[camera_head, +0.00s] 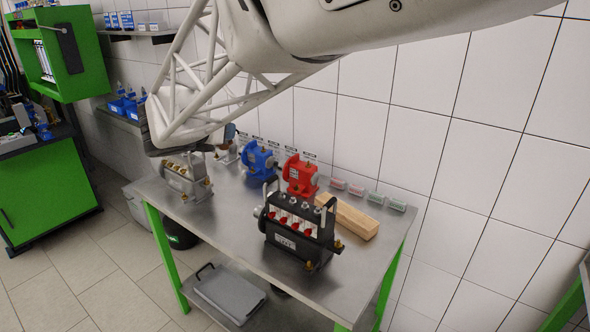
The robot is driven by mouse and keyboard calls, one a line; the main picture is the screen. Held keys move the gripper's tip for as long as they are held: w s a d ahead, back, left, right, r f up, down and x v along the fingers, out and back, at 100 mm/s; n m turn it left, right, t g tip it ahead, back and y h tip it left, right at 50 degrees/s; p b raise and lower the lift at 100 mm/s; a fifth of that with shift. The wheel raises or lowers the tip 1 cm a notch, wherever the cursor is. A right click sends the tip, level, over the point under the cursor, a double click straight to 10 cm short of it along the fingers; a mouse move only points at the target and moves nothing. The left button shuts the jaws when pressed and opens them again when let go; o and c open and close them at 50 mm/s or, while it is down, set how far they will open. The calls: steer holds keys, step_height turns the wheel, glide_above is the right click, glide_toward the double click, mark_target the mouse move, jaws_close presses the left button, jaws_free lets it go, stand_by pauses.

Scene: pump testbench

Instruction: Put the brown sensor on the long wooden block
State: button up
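The long wooden block (352,218) lies on the metal table at the right, behind a black pump unit, which hides part of it. Its top looks bare where it shows. I cannot pick out the brown sensor with certainty. A small brownish and blue part (229,131) shows just right of my arm's lattice link, but it is too small to identify. My arm reaches in from the upper right and ends over the table's left side. My gripper's fingers do not show, so I cannot see whether they hold anything.
On the metal table (240,231) stand a grey pump unit (186,179), a blue pump (259,161), a red pump (300,175) and the black pump unit (298,232). Several small pink and green boxes (376,197) line the wall side. The table's front left is clear.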

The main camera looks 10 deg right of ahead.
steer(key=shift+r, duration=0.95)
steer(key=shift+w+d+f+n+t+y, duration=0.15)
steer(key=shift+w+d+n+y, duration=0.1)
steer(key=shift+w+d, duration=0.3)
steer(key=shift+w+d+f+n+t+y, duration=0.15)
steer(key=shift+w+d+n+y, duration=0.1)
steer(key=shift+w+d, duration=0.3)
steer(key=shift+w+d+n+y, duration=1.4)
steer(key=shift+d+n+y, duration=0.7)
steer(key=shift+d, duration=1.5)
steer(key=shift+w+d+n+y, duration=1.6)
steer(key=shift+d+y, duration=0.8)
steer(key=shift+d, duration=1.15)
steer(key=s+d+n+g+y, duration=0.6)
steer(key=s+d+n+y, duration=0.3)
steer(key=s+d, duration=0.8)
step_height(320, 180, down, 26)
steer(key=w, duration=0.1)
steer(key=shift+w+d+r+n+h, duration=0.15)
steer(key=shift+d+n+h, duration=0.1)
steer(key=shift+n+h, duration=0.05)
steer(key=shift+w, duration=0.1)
